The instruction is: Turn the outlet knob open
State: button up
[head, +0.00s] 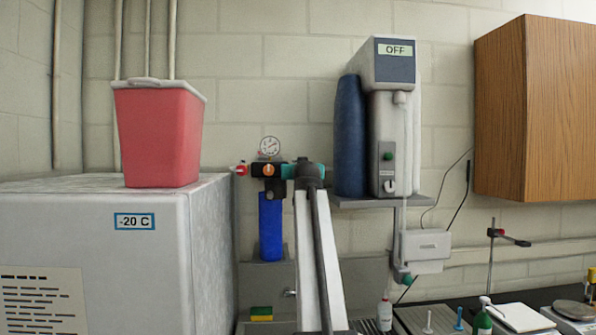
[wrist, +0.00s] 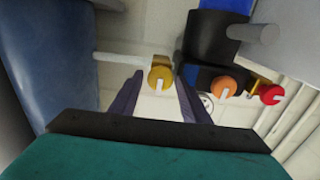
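A yellow knob (wrist: 160,78) with a pale bar on its face sits on a white pipe in the wrist view, between the filter and a blue tank. No label is readable, but its place fits the outlet knob. An orange knob (wrist: 222,87) and a red knob (wrist: 270,94) are to its right. The head view shows the red knob (head: 241,170) and orange knob (head: 268,170); my gripper (head: 303,170) hides the yellow one. In the wrist view my gripper's (wrist: 158,84) two dark fingers stand apart, one each side of the yellow knob, with no clear contact.
The blue filter housing (head: 271,226) and pressure gauge (head: 269,146) are just left of my gripper. The blue tank (head: 350,136) and the water unit marked OFF (head: 396,110) stand on a shelf at right. A freezer (head: 90,255) carries a red bin (head: 157,135) at left.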

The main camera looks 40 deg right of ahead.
jog(key=c, duration=0.7)
jog(key=shift+c, duration=0.2)
jog(key=shift+f+n+b, duration=0.1)
jog(key=shift+n+b, duration=0.4)
jog(key=shift+b, duration=0.1)
jog(key=n+b, duration=0.5)
jog(key=n, duration=0.3)
jog(key=n+b, duration=0.5)
jog(key=n, duration=0.4)
jog(key=shift+w+a+b, duration=0.15)
jog(key=shift+a+b, duration=0.05)
jog(key=shift+b, duration=0.2)
jog(key=shift+f, duration=0.1)
jog(key=o, duration=1)
